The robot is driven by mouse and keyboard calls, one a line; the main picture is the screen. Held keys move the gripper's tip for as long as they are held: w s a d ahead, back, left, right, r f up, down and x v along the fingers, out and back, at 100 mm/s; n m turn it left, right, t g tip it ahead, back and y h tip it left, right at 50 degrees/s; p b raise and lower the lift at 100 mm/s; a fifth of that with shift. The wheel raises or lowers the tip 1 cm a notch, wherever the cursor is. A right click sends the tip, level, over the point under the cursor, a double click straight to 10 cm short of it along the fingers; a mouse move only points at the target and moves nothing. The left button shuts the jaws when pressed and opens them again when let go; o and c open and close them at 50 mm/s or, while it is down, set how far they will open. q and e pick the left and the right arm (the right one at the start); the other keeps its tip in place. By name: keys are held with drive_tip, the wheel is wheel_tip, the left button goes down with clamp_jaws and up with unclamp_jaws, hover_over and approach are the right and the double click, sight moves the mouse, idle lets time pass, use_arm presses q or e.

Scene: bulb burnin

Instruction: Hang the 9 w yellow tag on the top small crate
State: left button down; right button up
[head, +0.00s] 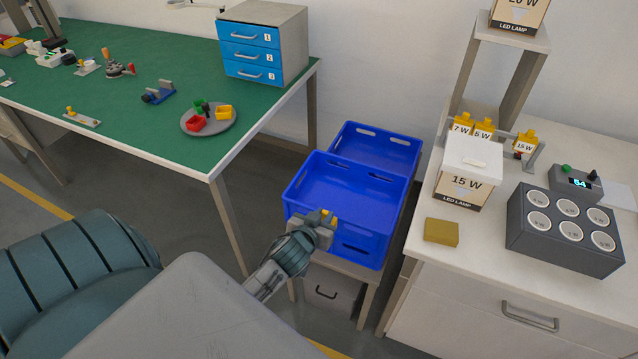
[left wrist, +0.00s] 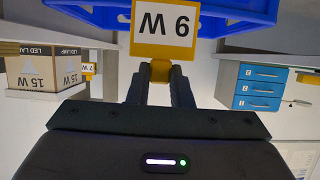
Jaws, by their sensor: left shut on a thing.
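The yellow-edged 9 W tag (left wrist: 166,36) is held in the shut jaws of my left gripper (left wrist: 160,76). Its white face reads upside down in the left wrist view. In the head view, my left gripper (head: 320,226) is at the near side of the front blue crate (head: 345,185), with a yellow bit of the tag (head: 329,217) showing. The blue crate (left wrist: 235,12) is just beyond the tag in the wrist view. I cannot tell whether the tag touches it. A second blue crate (head: 385,145) is behind the front one. My right gripper is not in view.
The crates are on a low stand (head: 345,268) between a green-topped bench (head: 120,110) and a white counter (head: 460,240). The counter holds a 15 W lamp box (head: 468,185), a grey socket block (head: 560,235) and a rack with 7 W, 5 W and 15 W tags (head: 524,142).

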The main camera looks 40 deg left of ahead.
use_arm(q)
drive_tip(key=shift+w+a+b, duration=0.15)
drive_tip(key=shift+w, duration=0.55)
drive_tip(key=shift+w+a+b, duration=0.15)
drive_tip(key=shift+w, duration=0.55)
drive_tip(key=w+f+b, duration=0.3)
drive_tip(key=f+b, duration=0.1)
drive_tip(key=f, duration=0.1)
drive_tip(key=shift+w+a+f+b, duration=0.2)
drive_tip(key=shift+a+f+b, duration=0.1)
drive_tip(key=shift+a+b, duration=0.15)
drive_tip(key=c, duration=1.3)
unclamp_jaws()
drive_tip(key=shift+o, duration=0.3)
